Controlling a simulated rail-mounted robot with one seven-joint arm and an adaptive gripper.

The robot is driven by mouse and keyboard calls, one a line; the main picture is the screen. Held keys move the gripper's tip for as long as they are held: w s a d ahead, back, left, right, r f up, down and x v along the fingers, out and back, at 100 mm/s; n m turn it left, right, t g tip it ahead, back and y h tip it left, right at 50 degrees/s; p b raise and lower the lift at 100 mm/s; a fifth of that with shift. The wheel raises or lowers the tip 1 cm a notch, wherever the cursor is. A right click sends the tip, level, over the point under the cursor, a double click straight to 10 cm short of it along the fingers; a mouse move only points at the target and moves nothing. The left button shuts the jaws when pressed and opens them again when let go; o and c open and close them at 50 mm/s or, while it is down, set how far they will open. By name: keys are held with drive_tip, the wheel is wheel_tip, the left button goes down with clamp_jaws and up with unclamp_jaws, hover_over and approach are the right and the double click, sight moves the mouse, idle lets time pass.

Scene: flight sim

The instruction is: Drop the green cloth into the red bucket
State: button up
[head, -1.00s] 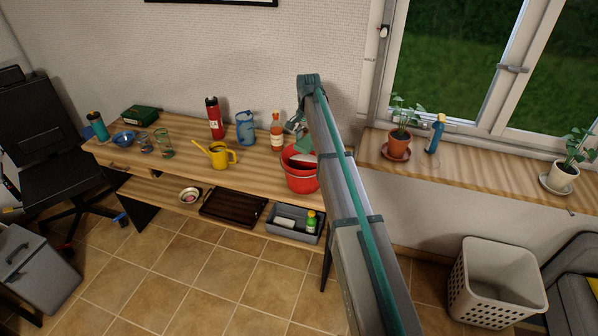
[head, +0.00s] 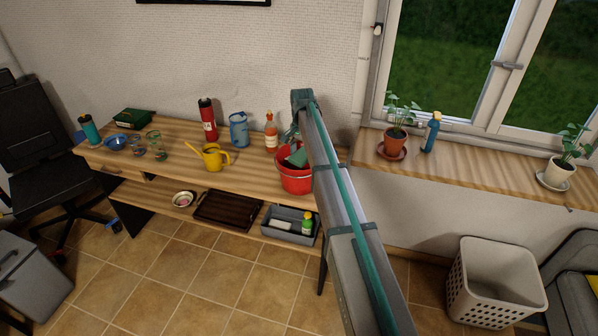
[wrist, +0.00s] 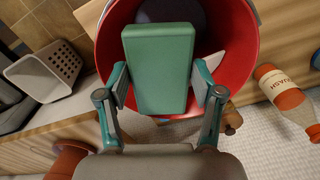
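The green cloth (wrist: 160,65) looks like a folded, flat rectangular block in the wrist view. My gripper (wrist: 160,82) has a finger against each side of it and is shut on it. The red bucket (wrist: 240,45) lies beyond the cloth, its open mouth facing the wrist camera. In the head view the bucket (head: 295,183) stands upright at the right end of the wooden table. The cloth (head: 298,157) shows at the bucket's mouth, just below my gripper (head: 293,138). My arm covers the bucket's right side.
An orange-labelled bottle (head: 271,132) stands just behind the bucket, with a blue jug (head: 239,129) and red flask (head: 207,119) farther left. A yellow watering can (head: 213,157) is left of it. A potted plant (head: 395,142) stands on the sill at right.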

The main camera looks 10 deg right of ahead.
drive_tip(key=o, duration=0.4)
drive_tip(key=shift+c, duration=0.2)
drive_tip(key=shift+r, duration=0.1)
wheel_tip(320, 180, up, 12)
idle(0.4)
